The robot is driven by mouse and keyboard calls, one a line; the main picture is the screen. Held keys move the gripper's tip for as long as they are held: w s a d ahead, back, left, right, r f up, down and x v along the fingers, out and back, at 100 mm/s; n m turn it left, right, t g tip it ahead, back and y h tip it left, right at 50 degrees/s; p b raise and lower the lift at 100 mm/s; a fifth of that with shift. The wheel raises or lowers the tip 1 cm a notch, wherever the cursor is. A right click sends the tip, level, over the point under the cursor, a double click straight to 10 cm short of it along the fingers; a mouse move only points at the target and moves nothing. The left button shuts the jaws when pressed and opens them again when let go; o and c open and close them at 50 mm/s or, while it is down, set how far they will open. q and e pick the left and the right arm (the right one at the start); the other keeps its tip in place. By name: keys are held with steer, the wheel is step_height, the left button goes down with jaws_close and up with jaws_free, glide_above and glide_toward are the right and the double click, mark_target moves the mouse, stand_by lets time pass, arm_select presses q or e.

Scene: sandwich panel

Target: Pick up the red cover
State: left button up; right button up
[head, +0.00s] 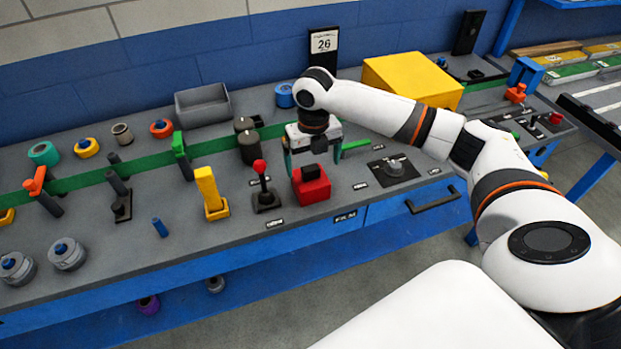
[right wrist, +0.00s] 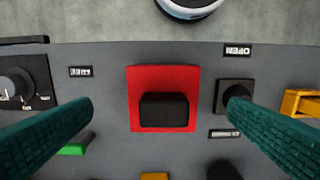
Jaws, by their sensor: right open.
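The red cover (head: 311,189) is a red block with a black raised part on top, on the grey bench near its front edge. In the right wrist view the red cover (right wrist: 135,88) lies near the middle, square to the picture, with the black part (right wrist: 164,110) on it. My right gripper (head: 306,166) is above and just behind it in the head view. Its two teal fingers are wide apart, one on each side of the cover in the wrist view, with nothing between them that I can see gripped. My left gripper is not in view.
A red-balled lever (head: 261,180) stands close left of the cover, and a yellow lever (head: 210,190) beyond it. A rotary knob (head: 394,167) is to the right. A drawer handle (head: 433,201) projects in front.

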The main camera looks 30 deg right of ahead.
mark_target(311, 178)
steer(key=shift+w+f+p, duration=0.2)
steer(key=shift+f+p, duration=0.2)
steer(key=shift+f, duration=1.35)
steer(key=shift+w+f+p, duration=0.2)
steer(key=shift+f+p, duration=0.15)
steer(key=shift+f, duration=1.4)
steer(key=c, duration=1.1)
